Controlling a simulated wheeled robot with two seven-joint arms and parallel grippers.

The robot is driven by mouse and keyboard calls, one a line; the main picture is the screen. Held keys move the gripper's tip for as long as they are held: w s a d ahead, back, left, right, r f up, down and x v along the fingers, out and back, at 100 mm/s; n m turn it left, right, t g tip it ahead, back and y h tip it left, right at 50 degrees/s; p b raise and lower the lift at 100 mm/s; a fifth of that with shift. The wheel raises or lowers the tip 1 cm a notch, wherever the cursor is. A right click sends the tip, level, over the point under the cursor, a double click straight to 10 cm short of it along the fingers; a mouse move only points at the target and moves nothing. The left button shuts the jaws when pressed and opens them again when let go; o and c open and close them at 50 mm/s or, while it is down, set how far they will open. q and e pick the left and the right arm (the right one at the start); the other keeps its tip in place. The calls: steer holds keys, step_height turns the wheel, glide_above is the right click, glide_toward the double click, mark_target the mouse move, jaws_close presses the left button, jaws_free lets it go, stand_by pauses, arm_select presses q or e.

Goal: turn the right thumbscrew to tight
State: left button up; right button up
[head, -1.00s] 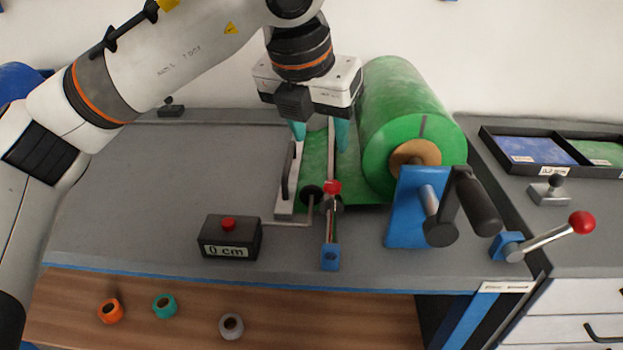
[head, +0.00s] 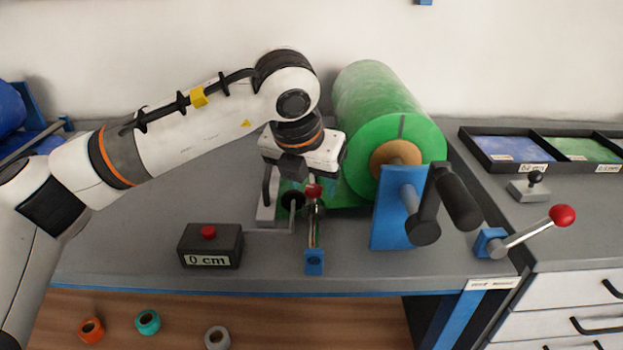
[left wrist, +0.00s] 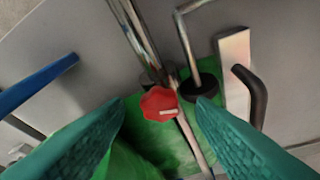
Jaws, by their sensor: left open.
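A red knob with a pale mark (left wrist: 158,103) sits by a metal rail in the left wrist view. A red knob (head: 313,191) also shows in the head view, above a metal bar with a blue end block (head: 314,262). No label shows whether this is the right thumbscrew, and I see no second one. My left gripper (head: 305,182) points down over this spot; its fingers are partly hidden in the head view. In the wrist view its teal fingers (left wrist: 162,104) are apart, one on each side of the red knob. My right gripper is not in view.
A green roll (head: 390,130) stands behind a blue bracket with a black crank (head: 455,200). Close by are a black disc on a bent rod (left wrist: 200,88) and a black handle (left wrist: 252,95). A "0 cm" box (head: 210,245) stands left; the bench beyond it is clear.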

arm_select(q)
steer(key=c, duration=1)
steer(key=shift+o, duration=0.2)
